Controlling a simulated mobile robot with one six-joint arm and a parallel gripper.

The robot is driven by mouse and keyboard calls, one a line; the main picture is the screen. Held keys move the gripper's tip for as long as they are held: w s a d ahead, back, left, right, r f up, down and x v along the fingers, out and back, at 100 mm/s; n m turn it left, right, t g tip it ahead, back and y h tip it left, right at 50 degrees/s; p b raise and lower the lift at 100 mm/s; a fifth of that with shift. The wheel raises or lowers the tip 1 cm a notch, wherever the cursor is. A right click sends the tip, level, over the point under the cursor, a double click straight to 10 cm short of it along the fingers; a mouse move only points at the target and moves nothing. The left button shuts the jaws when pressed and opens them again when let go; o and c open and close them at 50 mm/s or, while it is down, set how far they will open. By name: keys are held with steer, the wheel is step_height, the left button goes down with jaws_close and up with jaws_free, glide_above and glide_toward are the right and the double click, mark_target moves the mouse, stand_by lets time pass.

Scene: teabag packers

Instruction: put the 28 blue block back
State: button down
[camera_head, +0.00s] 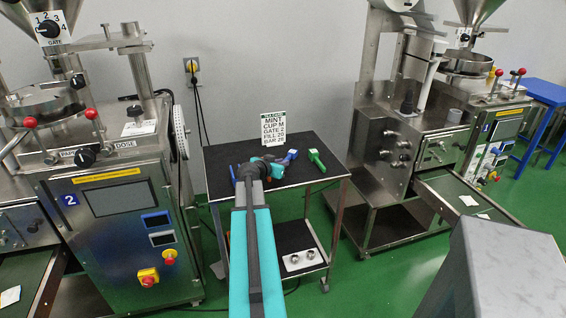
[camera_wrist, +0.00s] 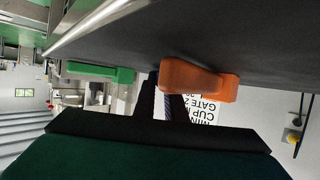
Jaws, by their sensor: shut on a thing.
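The blue block (camera_head: 291,154) shows in the head view on the far side of the small black-topped table, just right of my gripper (camera_head: 268,163). My gripper is shut, low over the table, and the blue block reaches out from its end. The arm hides most of the grip. In the wrist view my gripper's dark fingers (camera_wrist: 162,98) stand close together. The blue block cannot be made out clearly there. An orange block (camera_wrist: 198,80) is right beside the fingers, and a green block (camera_wrist: 100,72) lies further left.
The green block also shows in the head view (camera_head: 316,160), right of the blue one. A recipe card (camera_head: 267,127) stands at the table's back and reads BAR 28. Steel packing machines stand left (camera_head: 120,200) and right (camera_head: 400,130). The table's (camera_head: 222,187) front-right top is clear.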

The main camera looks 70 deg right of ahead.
steer(key=shift+f, duration=0.1)
steer(key=c, duration=1.8)
jaws_free()
steer(key=shift+b+v, duration=1.2)
steer(key=shift+v, duration=4.85)
steer(key=shift+s, duration=0.15)
